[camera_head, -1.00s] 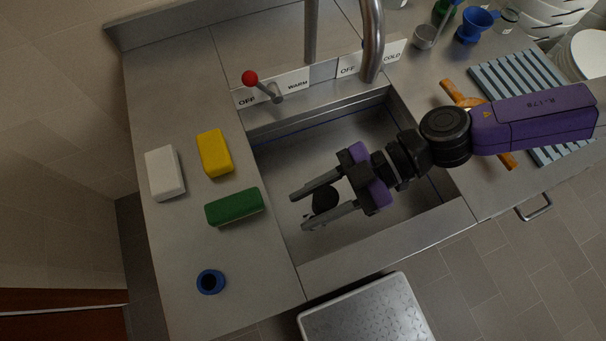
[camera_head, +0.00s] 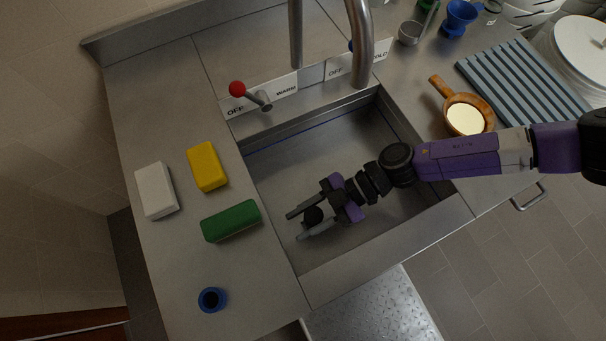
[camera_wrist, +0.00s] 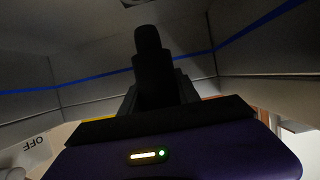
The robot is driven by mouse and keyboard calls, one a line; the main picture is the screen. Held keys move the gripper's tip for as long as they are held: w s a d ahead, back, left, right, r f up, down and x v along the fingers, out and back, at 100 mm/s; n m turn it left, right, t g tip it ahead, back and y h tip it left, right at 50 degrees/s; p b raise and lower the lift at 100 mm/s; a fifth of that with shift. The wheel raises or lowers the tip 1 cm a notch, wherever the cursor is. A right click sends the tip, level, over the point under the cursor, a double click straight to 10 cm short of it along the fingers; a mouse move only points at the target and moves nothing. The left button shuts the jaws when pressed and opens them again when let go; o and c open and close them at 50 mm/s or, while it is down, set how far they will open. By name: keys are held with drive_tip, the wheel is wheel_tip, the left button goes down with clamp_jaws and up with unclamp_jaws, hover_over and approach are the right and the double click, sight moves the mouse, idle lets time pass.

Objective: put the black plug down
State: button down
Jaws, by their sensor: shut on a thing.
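The black plug (camera_head: 313,215) is between the two fingers of my gripper (camera_head: 296,226) in the head view. My gripper is shut on it and reaches over the left part of the sink basin (camera_head: 325,140). In the wrist view the black plug (camera_wrist: 147,42) stands up dark in front of the gripper body, with the basin walls around it. Its height above the basin floor is hard to tell.
A white block (camera_head: 157,190), a yellow block (camera_head: 207,166), a green block (camera_head: 231,221) and a blue ring-shaped cup (camera_head: 211,299) sit on the left counter. The faucet (camera_head: 360,45) and red-knobbed lever (camera_head: 238,88) stand behind the basin. A wooden pan (camera_head: 484,103) lies right.

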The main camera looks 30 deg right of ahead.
drive_tip(key=shift+f, duration=2.1)
drive_tip(key=shift+f+b, duration=0.3)
drive_tip(key=shift+f, duration=0.05)
drive_tip(key=shift+f, duration=0.25)
drive_tip(key=c, duration=0.9)
unclamp_jaws()
drive_tip(key=shift+r, duration=0.1)
